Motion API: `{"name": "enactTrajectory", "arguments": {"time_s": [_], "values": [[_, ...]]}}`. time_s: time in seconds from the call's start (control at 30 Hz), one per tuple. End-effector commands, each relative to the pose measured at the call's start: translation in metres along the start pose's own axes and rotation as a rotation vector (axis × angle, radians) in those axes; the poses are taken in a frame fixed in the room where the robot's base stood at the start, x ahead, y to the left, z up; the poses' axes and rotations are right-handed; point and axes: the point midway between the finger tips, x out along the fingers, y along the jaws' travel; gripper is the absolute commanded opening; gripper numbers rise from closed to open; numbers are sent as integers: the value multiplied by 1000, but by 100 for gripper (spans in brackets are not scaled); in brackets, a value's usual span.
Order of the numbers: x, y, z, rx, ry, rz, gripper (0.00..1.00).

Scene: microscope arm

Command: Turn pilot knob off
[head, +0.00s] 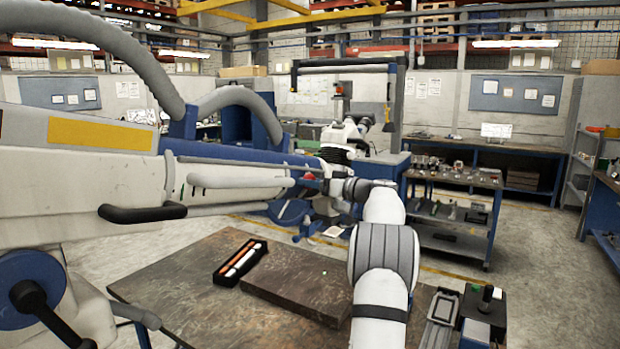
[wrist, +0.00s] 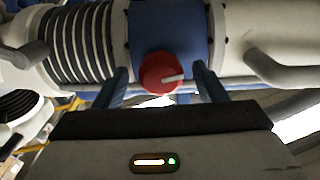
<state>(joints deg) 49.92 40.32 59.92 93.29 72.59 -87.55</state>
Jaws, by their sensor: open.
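The red round knob (wrist: 160,73) sits on a blue collar (wrist: 168,25) of the white microscope arm. A pale pointer on its face points right and slightly up in the wrist view. A small red part, likely the same knob, shows in the head view (head: 309,177). My gripper (wrist: 160,68) is open, with one blue finger on each side of the knob. A gap shows between each finger and the knob in the picture. I cannot tell how deep the fingers reach around it. In the head view my gripper (head: 328,186) is small and its fingers are unclear.
The white microscope arm (wrist: 250,35) runs across the view, with a ribbed black-and-white section (wrist: 85,45) left of the collar. A worktable (head: 200,285) stands below, holding a flat dark slab (head: 300,285) and a black tray (head: 240,262). A tool cart (head: 455,200) stands at right.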

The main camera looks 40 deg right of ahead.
Motion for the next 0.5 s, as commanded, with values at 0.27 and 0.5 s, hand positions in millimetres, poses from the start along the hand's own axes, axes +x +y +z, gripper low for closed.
{"name": "enactTrajectory", "arguments": {"time_s": [0.27, 0.5], "values": [[14, 0, 0, 1, -1, 0, 65], [14, -1, 1, 1, -1, 0, 57]]}}
